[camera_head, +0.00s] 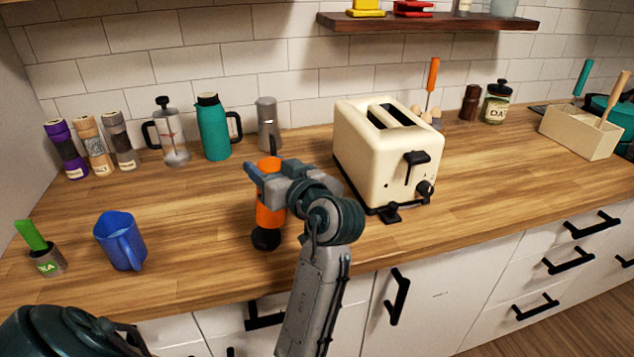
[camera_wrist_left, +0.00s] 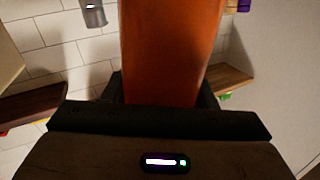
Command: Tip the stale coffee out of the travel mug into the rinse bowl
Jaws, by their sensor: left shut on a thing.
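The orange travel mug (camera_head: 270,213) is between the jaws of my left gripper (camera_head: 268,181), which is shut on it. The mug stands nearly vertical over the front of the counter, left of the toaster. A dark piece shows at its lower end; I cannot tell whether it touches the counter. In the left wrist view the mug (camera_wrist_left: 170,50) fills the middle, between the dark fingers, and the scene appears upside down. No coffee shows. I can make out no rinse bowl. My right gripper is not in view.
A cream toaster (camera_head: 385,150) stands right of my gripper. A blue jug (camera_head: 121,242) and a small green-handled pot (camera_head: 46,261) are at left. A teal flask (camera_head: 213,130), a french press (camera_head: 170,130) and a grey canister (camera_head: 267,125) stand behind. The counter between jug and gripper is clear.

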